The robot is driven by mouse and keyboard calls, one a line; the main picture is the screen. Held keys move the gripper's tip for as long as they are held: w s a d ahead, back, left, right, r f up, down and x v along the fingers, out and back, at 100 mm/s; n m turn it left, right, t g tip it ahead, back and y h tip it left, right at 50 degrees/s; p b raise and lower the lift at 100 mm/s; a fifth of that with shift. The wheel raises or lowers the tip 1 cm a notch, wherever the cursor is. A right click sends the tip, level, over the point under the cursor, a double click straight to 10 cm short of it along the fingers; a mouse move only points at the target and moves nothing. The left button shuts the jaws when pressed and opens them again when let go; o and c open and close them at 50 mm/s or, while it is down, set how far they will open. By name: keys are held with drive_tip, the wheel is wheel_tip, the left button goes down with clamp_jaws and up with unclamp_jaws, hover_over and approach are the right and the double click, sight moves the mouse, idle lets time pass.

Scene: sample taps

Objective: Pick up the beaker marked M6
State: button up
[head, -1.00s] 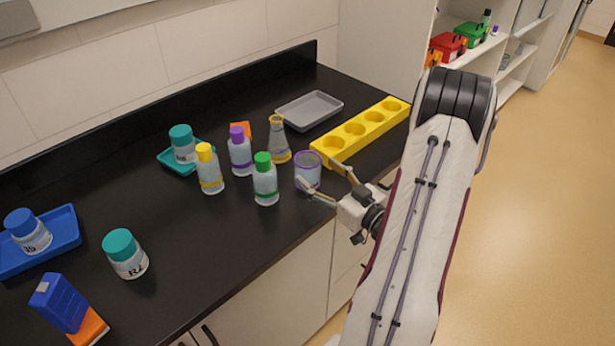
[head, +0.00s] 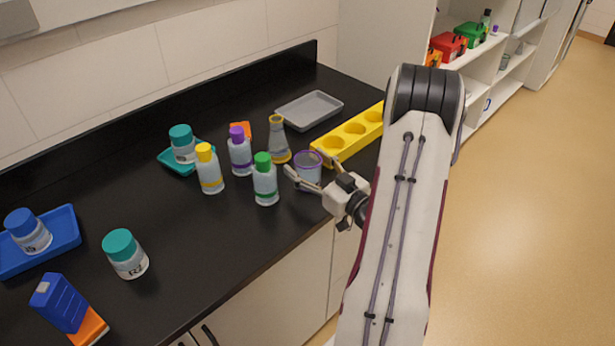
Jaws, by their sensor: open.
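A clear beaker with a purple rim (head: 308,158) stands upright on the black bench near its front right edge. No M6 mark can be read on it from here. My gripper (head: 305,166) is open at the beaker, reaching in from the right. One finger crosses in front of the beaker, with its tip by the beaker's left side. The other finger is harder to make out near the beaker's right side. I cannot tell whether either finger touches it.
A green-capped bottle (head: 265,182) stands close left of the beaker, and a yellow-banded flask (head: 279,142) behind it. A yellow rack (head: 330,146) lies behind right. Purple-capped (head: 240,155) and yellow-capped (head: 209,172) bottles stand further left. The bench's front middle is clear.

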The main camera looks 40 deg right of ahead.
drive_tip(key=c, duration=1.3)
drive_tip(key=shift+o, duration=0.2)
drive_tip(key=shift+r, duration=0.35)
wheel_tip(320, 180, up, 9)
idle(0.7)
drive_tip(key=shift+r, duration=0.15)
idle(0.7)
